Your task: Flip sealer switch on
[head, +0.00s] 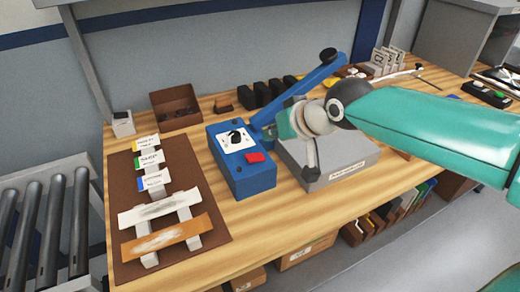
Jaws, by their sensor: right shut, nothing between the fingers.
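The sealer is a blue box (241,178) on the wooden bench, with a long blue lever arm (303,90) raised toward the back right. Its top has a white panel with a black dial (235,137) and a red rocker switch (255,157) near the front. I cannot tell which way the switch is tipped. My right gripper (268,138) is shut and empty, a little behind and to the right of the switch. It looks apart from the switch, and its fingertips are small and partly hidden. My left gripper is not in view.
A grey block (330,165) stands right of the sealer, under my right arm. A brown mat (128,248) with labelled pieces and strips lies at left. A brown bin (175,107) and several black blocks stand behind.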

